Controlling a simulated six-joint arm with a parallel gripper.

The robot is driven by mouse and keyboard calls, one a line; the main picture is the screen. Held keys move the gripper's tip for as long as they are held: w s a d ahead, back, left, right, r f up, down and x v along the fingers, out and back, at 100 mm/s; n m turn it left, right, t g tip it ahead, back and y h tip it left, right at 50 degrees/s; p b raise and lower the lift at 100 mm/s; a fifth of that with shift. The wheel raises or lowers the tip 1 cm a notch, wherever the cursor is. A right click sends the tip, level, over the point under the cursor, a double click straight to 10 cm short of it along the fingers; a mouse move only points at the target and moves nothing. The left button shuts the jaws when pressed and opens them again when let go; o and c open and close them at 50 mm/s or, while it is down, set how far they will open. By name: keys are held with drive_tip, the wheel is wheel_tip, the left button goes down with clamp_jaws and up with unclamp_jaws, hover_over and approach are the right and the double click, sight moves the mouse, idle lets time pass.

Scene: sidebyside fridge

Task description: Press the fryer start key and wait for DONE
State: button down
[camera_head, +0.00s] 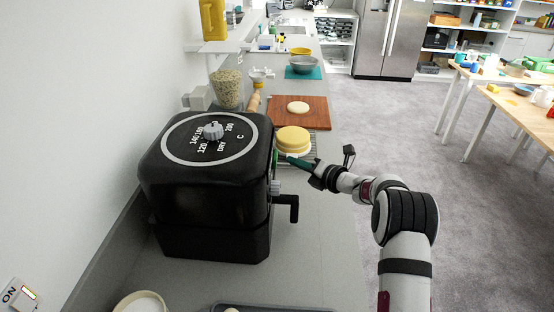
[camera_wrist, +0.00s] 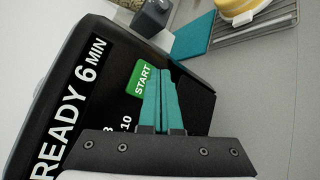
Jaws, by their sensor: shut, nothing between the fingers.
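The black fryer (camera_head: 205,190) stands on the counter, with a temperature dial (camera_head: 212,131) on top and a handle (camera_head: 288,205) on its right side. In the wrist view its front panel (camera_wrist: 85,90) reads "READY 6 MIN". The green START key (camera_wrist: 141,78) is on that panel. My gripper (camera_head: 290,162) is beside the fryer's panel side, its teal fingers closed together and empty. In the wrist view the fingertips (camera_wrist: 162,62) lie close to the right edge of the START key and cover a little of the panel. I cannot tell whether they touch it.
Behind the fryer are yellow cake layers (camera_head: 293,139) on a wire rack, a wooden board (camera_head: 300,113) with dough and a glass jar of grains (camera_head: 228,88). A dark tray (camera_head: 275,308) lies at the front edge. The counter (camera_head: 315,235) right of the fryer is clear.

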drive_tip(key=shift+a, duration=0.65)
idle(1.5)
drive_tip(key=shift+a, duration=0.4)
drive_tip(key=shift+a, duration=0.45)
idle(0.7)
drive_tip(key=shift+d, duration=0.85)
drive_tip(key=d, duration=0.5)
